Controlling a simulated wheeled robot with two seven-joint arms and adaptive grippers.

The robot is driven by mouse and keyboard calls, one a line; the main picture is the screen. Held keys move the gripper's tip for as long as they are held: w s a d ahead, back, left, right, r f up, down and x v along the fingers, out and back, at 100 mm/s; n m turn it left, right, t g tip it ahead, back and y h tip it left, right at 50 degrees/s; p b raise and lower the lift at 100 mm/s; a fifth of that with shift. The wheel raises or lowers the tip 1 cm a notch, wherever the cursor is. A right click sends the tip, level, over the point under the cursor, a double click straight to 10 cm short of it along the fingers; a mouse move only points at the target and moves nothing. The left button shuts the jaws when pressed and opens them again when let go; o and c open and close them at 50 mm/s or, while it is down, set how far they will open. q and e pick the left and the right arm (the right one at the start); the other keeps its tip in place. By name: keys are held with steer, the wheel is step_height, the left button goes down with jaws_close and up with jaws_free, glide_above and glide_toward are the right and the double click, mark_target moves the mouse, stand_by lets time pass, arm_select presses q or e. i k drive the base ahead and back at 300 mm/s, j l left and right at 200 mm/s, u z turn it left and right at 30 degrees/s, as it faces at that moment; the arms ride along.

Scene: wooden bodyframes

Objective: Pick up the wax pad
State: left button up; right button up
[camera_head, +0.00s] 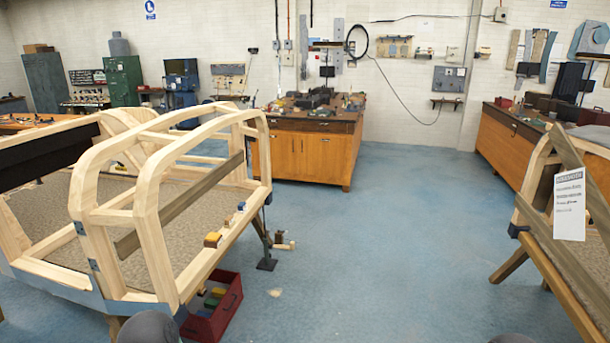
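I cannot tell for sure which thing is the wax pad. A small yellow-brown block (212,239) lies on the lower side rail of the wooden body frame (150,235) at the left. Small bottle-like items with a blue top (241,206) stand farther along the same rail. A red open box (216,312) on the floor below holds several coloured blocks, including green and yellow ones. Neither of my grippers shows. Only dark rounded parts, probably of my arms, show at the bottom edge.
A second wooden frame (565,240) with a paper tag (570,203) stands at the right. A cluttered workbench (305,150) is at the back. The blue floor (400,240) between is mostly clear.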

mark_target(229, 222)
steer(key=i+u, duration=0.1)
steer(key=i, duration=0.55)
steer(key=i+l, duration=0.15)
steer(key=i, duration=0.55)
steer(key=i+u, duration=0.15)
steer(key=i, duration=0.5)
steer(key=l, duration=0.1)
